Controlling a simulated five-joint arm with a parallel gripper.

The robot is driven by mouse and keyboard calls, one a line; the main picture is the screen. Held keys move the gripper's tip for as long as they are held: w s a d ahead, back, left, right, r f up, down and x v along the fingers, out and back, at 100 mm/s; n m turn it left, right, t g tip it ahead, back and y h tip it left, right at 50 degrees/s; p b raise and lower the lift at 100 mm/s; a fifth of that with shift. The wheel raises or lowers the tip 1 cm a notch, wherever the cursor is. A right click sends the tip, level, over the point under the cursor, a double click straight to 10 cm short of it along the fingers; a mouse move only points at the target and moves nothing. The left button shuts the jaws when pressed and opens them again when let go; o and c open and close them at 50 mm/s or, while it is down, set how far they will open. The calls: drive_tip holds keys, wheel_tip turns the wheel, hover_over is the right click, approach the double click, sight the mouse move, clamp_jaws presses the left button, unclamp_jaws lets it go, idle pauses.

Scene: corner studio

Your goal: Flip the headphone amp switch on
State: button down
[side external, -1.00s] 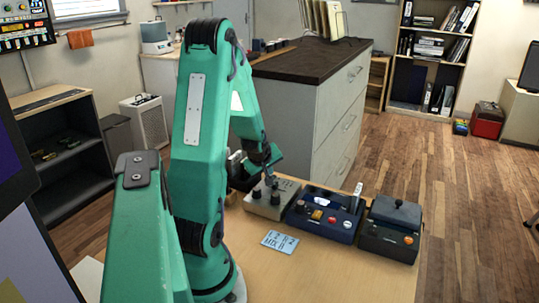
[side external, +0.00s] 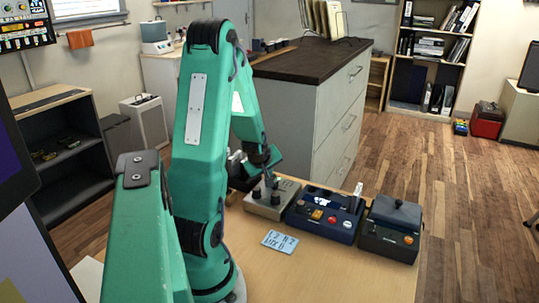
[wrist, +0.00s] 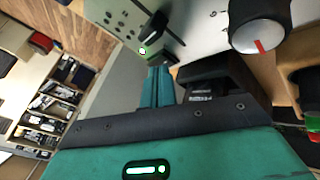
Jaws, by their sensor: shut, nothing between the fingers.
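A pale grey box with dark knobs (side external: 262,208), which seems to be the headphone amp, stands on the wooden desk. No label on it is readable. In the wrist view its light panel (wrist: 205,25) fills the top, with a black lever-like part (wrist: 154,27) by a small green light, and a dark knob with a red mark (wrist: 260,32). My gripper (wrist: 161,68) is shut and empty, its teal fingertips close below the black part; I cannot tell whether they touch. In the side view my gripper (side external: 266,181) is low over the box, partly hiding it.
A navy box (side external: 322,227) with buttons and an upright lever stands right of the grey box, and a dark box (side external: 389,245) with a top knob beyond it. A blue-white card (side external: 280,241) lies in front. The desk's front (side external: 330,275) is clear.

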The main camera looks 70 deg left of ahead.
drive_tip(key=shift+r, duration=0.15)
drive_tip(key=shift+r, duration=0.6)
drive_tip(key=shift+r, duration=0.15)
wheel_tip(320, 180, up, 6)
drive_tip(key=shift+f, duration=0.1)
idle(0.8)
